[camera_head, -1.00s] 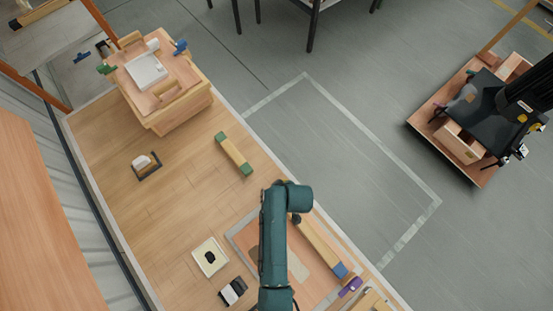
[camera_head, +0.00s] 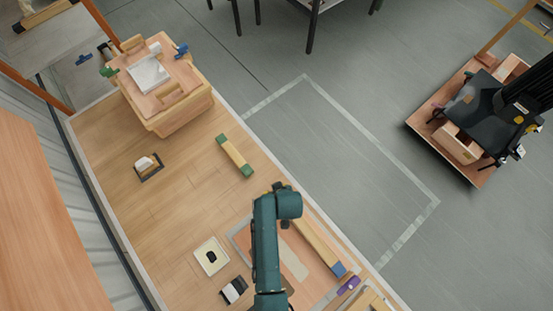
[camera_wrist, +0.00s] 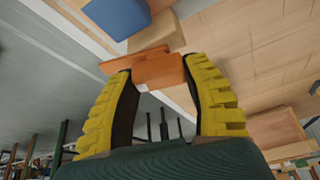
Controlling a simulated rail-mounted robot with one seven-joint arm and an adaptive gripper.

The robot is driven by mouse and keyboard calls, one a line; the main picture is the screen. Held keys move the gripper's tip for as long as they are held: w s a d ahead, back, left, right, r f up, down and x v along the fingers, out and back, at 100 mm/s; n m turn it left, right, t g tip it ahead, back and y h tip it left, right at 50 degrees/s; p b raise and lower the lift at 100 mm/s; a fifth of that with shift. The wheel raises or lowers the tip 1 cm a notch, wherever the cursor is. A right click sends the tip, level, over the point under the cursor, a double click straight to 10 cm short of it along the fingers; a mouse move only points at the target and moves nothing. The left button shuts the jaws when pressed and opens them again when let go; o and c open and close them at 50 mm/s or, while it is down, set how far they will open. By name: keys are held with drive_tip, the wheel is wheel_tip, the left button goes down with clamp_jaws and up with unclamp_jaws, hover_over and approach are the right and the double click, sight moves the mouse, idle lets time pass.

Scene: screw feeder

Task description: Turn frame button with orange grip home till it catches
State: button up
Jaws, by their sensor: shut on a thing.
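In the wrist view, my gripper (camera_wrist: 160,70) has its two yellow ridged fingers on either side of an orange grip (camera_wrist: 155,66). The fingers are shut on it. The orange grip has a blocky body and a wider flange on its left. It lies close to a wooden piece with a blue end (camera_wrist: 118,14); whether they touch is unclear. How far the button is turned cannot be told. In the head view my arm hides the gripper and the orange grip.
A long wooden bar (camera_head: 316,243) with a blue end lies along the bench's right edge, near a purple piece (camera_head: 349,285). A white square plate (camera_head: 211,256) and a black-and-white block (camera_head: 233,290) lie left of my arm. A wooden box (camera_head: 181,115) stands at the far end.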

drive_tip(key=m+h, duration=0.1)
drive_tip(key=m, duration=0.2)
drive_tip(key=shift+s+m+p, duration=0.1)
drive_tip(key=shift+m+p, duration=0.2)
drive_tip(key=shift+p, duration=0.1)
drive_tip(key=m+h, duration=0.1)
drive_tip(key=m, duration=0.2)
drive_tip(key=shift+f+m+h, duration=0.2)
drive_tip(key=shift+m+h, duration=0.1)
drive_tip(key=shift+h, duration=0.1)
drive_tip(key=m+h+b, duration=0.1)
drive_tip(key=m, duration=0.2)
drive_tip(key=shift+m+b, duration=0.4)
drive_tip(key=shift+m+g+h+b, duration=0.7)
drive_tip(key=shift+m, duration=1.2)
drive_tip(key=o, duration=1.2)
drive_tip(key=shift+r, duration=0.1)
drive_tip(key=shift+c, duration=0.2)
drive_tip(key=shift+r, duration=0.15)
